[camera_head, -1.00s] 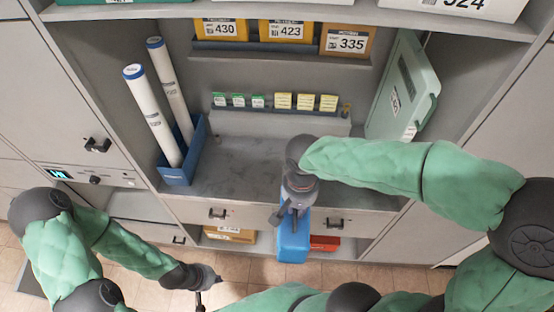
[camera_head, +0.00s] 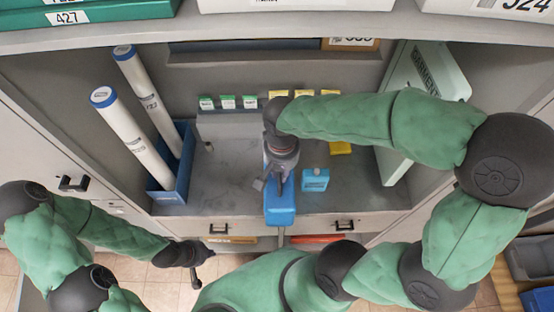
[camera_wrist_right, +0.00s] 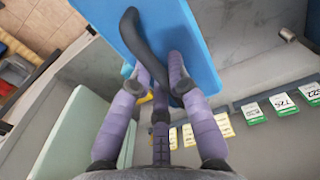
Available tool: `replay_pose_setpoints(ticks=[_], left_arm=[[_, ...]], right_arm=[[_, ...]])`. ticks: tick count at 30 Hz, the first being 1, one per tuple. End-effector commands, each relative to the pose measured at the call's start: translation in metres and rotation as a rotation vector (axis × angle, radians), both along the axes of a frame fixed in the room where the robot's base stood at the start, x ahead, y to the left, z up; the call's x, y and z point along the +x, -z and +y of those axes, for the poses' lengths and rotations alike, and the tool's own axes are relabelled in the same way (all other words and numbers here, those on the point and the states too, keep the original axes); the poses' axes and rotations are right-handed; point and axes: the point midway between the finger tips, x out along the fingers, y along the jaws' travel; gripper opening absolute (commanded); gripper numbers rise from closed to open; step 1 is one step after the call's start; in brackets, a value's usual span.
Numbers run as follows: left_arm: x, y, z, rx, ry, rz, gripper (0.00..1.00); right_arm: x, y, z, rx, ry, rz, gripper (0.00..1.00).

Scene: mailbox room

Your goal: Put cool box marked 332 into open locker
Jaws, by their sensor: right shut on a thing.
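A blue box (camera_head: 281,203) hangs at the front edge of the grey counter. My right gripper (camera_head: 279,182) is shut on it from above. In the right wrist view the box (camera_wrist_right: 205,50) fills the top, with a dark curved handle (camera_wrist_right: 143,45) between my fingers. No number is readable on it. My left gripper (camera_head: 203,279) is low at the left, in front of the lower cabinet, apart from the box; its fingers are too small to judge. I cannot clearly pick out an open locker door; the open bay above the counter (camera_head: 235,180) is in front of me.
A blue holder (camera_head: 172,190) with two white tubes stands left on the counter. A small light-blue item (camera_head: 315,180) lies right of my gripper. A pale green case (camera_head: 420,85) leans at the right. Green and yellow tagged pieces line the back. Counter between holder and gripper is mostly clear.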

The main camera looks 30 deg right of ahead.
Motion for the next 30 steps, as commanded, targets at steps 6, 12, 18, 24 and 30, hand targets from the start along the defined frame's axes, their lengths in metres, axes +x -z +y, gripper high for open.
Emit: replay_pose_setpoints(ticks=[6, 12, 18, 24, 30], left_arm=[[0.000, 0.005, 0.000, 0.000, 0.000, 0.000, 0.00], [0.000, 0.007, 0.000, 0.000, 0.000, 0.000, 0.00], [0.000, 0.012, 0.000, 0.000, 0.000, 0.000, 0.00], [0.000, 0.014, 0.000, 0.000, 0.000, 0.000, 0.00], [0.000, 0.015, 0.000, 0.000, 0.000, 0.000, 0.00]], right_arm=[[0.037, 0.018, -0.015, -0.001, 0.003, 0.000, 0.00], [0.073, 0.036, -0.029, 0.000, 0.003, 0.000, 0.00], [0.096, 0.067, -0.038, 0.000, 0.001, -0.001, 0.00], [0.108, 0.081, -0.043, 0.000, 0.001, -0.004, 0.00], [0.113, 0.089, -0.045, 0.000, 0.000, -0.002, 0.00]])
